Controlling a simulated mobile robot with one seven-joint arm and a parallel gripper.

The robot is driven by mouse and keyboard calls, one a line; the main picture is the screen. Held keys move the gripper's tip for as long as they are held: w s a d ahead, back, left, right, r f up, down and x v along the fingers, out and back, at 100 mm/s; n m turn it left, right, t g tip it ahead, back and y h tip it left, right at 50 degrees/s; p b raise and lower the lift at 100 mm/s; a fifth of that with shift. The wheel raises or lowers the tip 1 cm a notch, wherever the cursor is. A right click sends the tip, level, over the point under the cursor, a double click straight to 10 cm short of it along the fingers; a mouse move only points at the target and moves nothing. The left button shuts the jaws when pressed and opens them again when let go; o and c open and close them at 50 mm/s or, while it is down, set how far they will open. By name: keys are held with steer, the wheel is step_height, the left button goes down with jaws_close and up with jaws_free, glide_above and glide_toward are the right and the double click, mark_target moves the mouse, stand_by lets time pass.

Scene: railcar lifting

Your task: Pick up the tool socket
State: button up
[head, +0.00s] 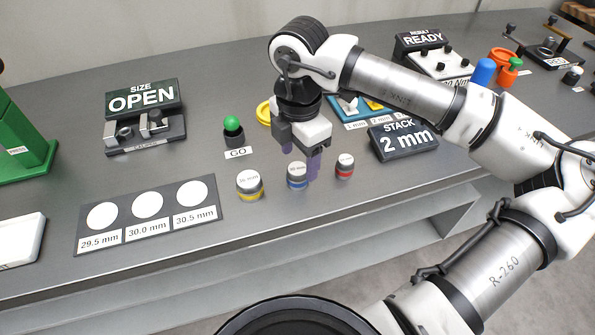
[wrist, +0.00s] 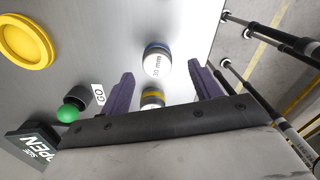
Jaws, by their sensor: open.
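No label in view names a tool socket, and I cannot tell which object it is. Nothing is held.
A plate (head: 125,235) with white discs lies left of the cylinders. A green-topped GO button (head: 232,127), an OPEN sign (head: 142,98) and a STACK sign (head: 405,143) stand behind. An orange holder (head: 503,58) and blue cylinder (head: 483,72) are far right. The table's front edge is close.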

mark_target(297, 168)
steer(key=shift+w+a+f+p, duration=0.1)
steer(key=shift+f+p, duration=0.4)
steer(key=shift+f, duration=0.9)
steer(key=shift+w+a+f+p, duration=0.1)
steer(key=shift+f+p, duration=0.35)
steer(key=shift+f, duration=0.9)
steer(key=shift+c, duration=0.3)
steer(key=c, duration=1.1)
step_height(297, 168, up, 10)
steer(key=shift+f+b, duration=0.15)
steer(key=shift+b, duration=0.9)
steer(key=shift+r, duration=0.2)
